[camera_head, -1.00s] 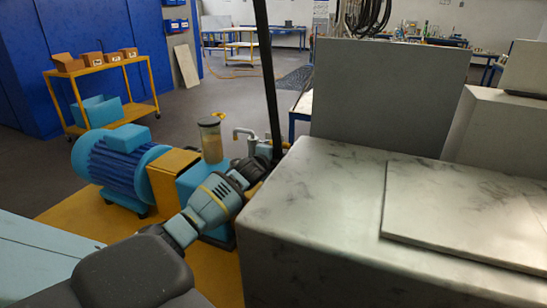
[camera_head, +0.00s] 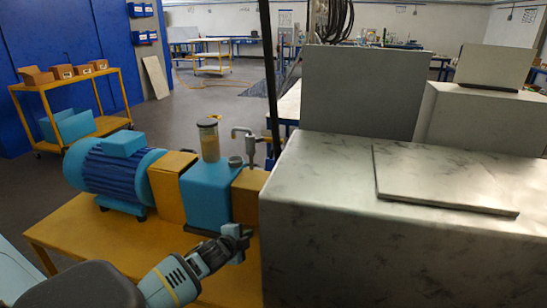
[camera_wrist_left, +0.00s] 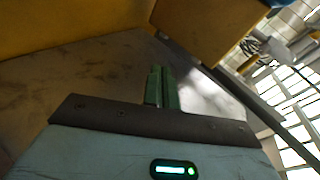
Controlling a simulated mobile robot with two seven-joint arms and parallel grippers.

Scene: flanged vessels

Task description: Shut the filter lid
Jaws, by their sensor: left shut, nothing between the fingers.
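A clear cup with tan contents (camera_head: 209,145), which looks like the filter, stands upright on the teal pump block (camera_head: 206,190) in the head view. A small yellow piece shows at its top; it is too small to tell whether this is the lid or whether it sits flat. My left gripper (camera_head: 240,238) is in front of and below the block, apart from the cup. Its fingers are together and empty; their green pads also show in the left wrist view (camera_wrist_left: 161,88). The cup is not recognisable there. My right gripper is not in view.
A blue motor (camera_head: 118,170) and yellow cover (camera_head: 170,182) stand left of the block on a yellow base (camera_head: 100,238). A grey pipe (camera_head: 247,142) rises behind it. A large grey marbled box (camera_head: 330,240) stands close on the right. A thin dark post (camera_head: 269,75) rises behind.

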